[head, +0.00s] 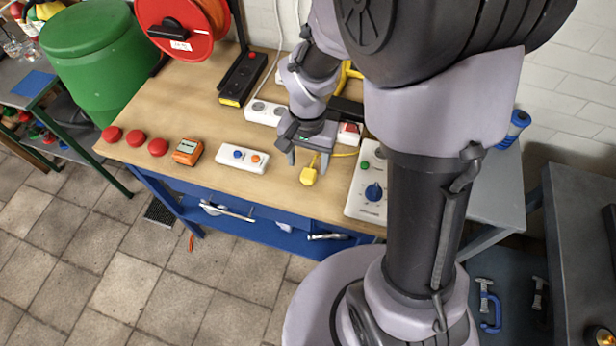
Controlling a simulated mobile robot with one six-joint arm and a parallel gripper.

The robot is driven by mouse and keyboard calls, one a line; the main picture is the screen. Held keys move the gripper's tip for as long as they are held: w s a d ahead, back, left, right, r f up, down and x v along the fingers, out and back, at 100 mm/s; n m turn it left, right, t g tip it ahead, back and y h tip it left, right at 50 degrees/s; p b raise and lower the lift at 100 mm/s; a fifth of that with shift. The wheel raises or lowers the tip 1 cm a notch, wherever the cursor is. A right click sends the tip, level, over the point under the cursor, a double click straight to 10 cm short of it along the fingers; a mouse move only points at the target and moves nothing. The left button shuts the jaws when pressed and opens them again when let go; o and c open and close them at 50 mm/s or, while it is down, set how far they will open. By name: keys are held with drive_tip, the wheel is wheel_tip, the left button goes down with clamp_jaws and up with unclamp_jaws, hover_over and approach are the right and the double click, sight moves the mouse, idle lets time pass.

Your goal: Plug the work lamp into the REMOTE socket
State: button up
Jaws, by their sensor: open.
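A yellow plug (309,174) lies on the wooden workbench, with a yellow cable running right from it behind my arm. My gripper (307,160) points down with its fingers apart, just above or around the plug; I cannot tell whether they touch it. A white power strip (262,112) with round sockets lies behind the gripper, its middle hidden by my gripper. Its right end has a red switch (349,128). No REMOTE label is readable. A yellow frame part (351,72), possibly the work lamp, shows behind my arm, mostly hidden.
A white box (242,156) with blue and orange knobs and an orange meter (187,151) lie to the left. A white control panel (367,192) with a blue dial is at the right. Red buttons (135,138), a red cable reel (183,28) and a green barrel (92,60) are further left.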

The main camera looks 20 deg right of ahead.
sight(308, 174)
drive_tip(key=f+b, duration=0.1)
drive_tip(key=f, duration=0.1)
drive_tip(key=f+b, duration=0.2)
drive_tip(key=f, duration=0.1)
drive_tip(key=shift+w+d+f, duration=0.1)
drive_tip(key=shift+w+f, duration=0.1)
drive_tip(key=shift+r, duration=0.1)
clamp_jaws()
idle(0.3)
